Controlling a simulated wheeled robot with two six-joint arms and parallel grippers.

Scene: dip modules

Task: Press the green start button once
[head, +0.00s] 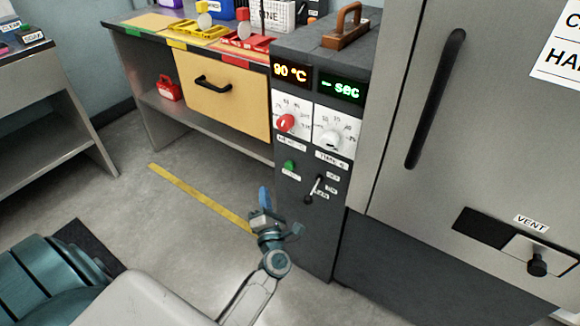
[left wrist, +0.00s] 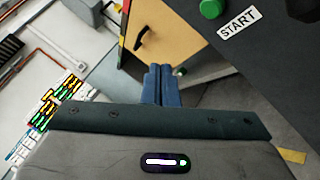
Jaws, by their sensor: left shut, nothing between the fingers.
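The green start button (head: 289,165) sits on the dark front panel of the control cabinet (head: 311,245), below the red dial and above a small white label. In the left wrist view the green button (left wrist: 211,8) is at the top edge, partly cut off, beside its START label (left wrist: 238,23). My left gripper (head: 264,197) is below and left of the button in the head view, apart from it. In the left wrist view its blue fingers (left wrist: 161,84) are together with nothing between them, pointing left of the button. My right gripper is in neither view.
A lever (head: 314,190) juts from the panel right of the button. Above are a red dial (head: 286,122), a white dial (head: 331,139) and displays. A bench with a wooden drawer (head: 222,97) stands left of the cabinet. A large door with a black handle (head: 435,98) stands right. Floor is clear.

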